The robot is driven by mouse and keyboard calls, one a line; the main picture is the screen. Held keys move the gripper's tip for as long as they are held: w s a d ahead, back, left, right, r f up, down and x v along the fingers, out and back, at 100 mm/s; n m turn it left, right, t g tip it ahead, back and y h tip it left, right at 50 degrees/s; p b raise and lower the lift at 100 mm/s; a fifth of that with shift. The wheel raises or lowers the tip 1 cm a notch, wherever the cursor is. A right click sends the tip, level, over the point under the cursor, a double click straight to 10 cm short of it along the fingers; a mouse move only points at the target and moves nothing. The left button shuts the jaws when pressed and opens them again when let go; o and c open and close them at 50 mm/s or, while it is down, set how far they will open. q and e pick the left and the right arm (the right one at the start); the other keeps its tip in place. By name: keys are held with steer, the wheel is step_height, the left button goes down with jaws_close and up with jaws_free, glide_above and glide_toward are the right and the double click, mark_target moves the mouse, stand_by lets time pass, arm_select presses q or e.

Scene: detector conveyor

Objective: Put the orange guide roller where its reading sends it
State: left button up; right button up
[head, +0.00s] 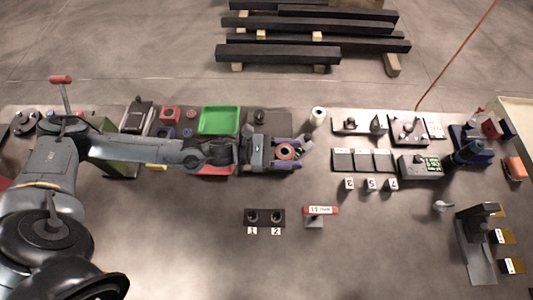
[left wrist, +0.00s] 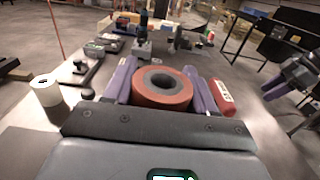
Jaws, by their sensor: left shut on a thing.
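The orange guide roller (head: 286,151) is a short ring with a dark centre hole. My left gripper (head: 288,153) is shut on it and holds it over the table; the purple fingers stand on both sides of it. In the left wrist view the roller (left wrist: 160,88) lies flat between the fingers, hole upward. Two dark sockets marked 1 and 2 (head: 264,218) lie in front.
A white cylinder (head: 318,117) stands close right of the gripper. Dark pads (head: 363,160) with number tags lie between gripper and meter. A green tray (head: 219,120) is behind the arm.

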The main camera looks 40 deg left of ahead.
arm_select(q)
steer(key=shift+w+a+f+b, duration=0.3)
steer(key=shift+w+a+b, duration=0.3)
steer(key=shift+a, duration=0.15)
arm_select(e)
steer(key=shift+s+a+f, duration=0.1)
steer(key=shift+a+f, duration=0.05)
steer(key=shift+f, duration=0.45)
steer(key=shift+s+a+f, duration=0.1)
steer(key=shift+f, duration=0.5)
arm_select(q)
steer(key=shift+a, duration=0.1)
arm_select(e)
steer(key=shift+f, duration=0.15)
arm_select(q)
steer(key=shift+w+r, duration=0.15)
steer(key=shift+r, duration=0.05)
